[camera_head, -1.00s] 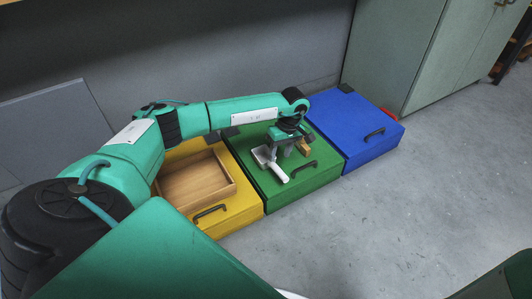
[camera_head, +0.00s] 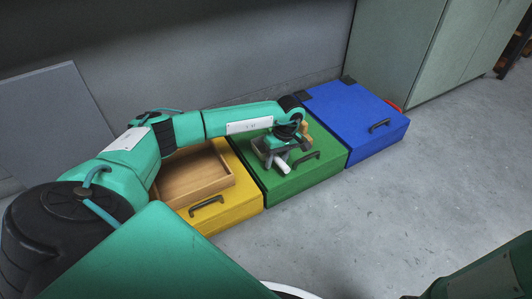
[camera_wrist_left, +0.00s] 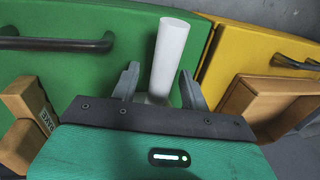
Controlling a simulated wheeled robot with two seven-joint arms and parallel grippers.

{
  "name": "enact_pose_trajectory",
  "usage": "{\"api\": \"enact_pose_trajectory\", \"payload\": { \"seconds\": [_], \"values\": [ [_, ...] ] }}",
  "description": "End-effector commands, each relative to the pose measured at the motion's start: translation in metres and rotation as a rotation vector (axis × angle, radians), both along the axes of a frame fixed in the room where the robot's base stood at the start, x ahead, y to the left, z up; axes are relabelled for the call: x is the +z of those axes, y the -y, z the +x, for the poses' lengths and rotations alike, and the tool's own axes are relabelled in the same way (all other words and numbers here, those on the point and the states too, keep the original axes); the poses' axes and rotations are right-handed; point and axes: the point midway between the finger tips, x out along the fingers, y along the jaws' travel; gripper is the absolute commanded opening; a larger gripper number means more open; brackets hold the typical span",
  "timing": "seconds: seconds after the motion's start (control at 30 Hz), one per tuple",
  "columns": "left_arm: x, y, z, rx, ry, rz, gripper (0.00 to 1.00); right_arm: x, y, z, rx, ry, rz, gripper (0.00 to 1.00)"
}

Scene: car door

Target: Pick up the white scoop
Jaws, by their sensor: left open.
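The white scoop (camera_head: 283,168) lies on the green box, partly hidden in the head view by my left gripper (camera_head: 279,156). In the left wrist view its pale handle (camera_wrist_left: 171,50) points up and away between the two fingers of the left gripper (camera_wrist_left: 160,80). The fingers are open, one on each side of the handle, with a gap visible. The scoop's bowl is mostly hidden behind the gripper body. My right gripper is outside the views.
The green box (camera_head: 320,173) has a black handle. A wooden block (camera_wrist_left: 33,103) lies on it close beside the gripper. The yellow box (camera_head: 239,201) holds a wooden tray (camera_head: 229,181). The blue box (camera_head: 365,108) has a largely clear top.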

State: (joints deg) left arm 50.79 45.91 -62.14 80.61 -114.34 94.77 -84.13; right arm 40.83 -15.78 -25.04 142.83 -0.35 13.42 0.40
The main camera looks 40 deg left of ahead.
Motion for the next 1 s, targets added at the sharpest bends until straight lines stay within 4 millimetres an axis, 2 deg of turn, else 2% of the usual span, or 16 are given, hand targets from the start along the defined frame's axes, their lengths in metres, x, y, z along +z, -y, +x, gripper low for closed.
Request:
{"api": "enact_pose_trajectory", "payload": {
  "seconds": [0.1, 0.33, 0.73, 0.87, 1.0],
  "values": [
    [0.001, 0.0, 0.0, 0.0, 0.0, 0.0, 0.45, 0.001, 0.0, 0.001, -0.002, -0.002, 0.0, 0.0],
    [0.0, 0.0, 0.0, 0.0, 0.0, 0.0, 0.0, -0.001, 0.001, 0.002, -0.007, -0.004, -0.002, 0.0],
    [0.006, 0.0, 0.0, 0.0, 0.0, 0.0, 0.0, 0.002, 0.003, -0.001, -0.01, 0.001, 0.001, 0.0],
    [0.017, 0.0, 0.0, 0.0, 0.001, 0.0, 0.0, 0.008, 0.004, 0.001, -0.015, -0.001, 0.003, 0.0],
    [0.037, -0.001, 0.0, 0.001, 0.001, 0.001, 0.0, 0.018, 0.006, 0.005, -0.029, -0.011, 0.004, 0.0]
  ]
}}
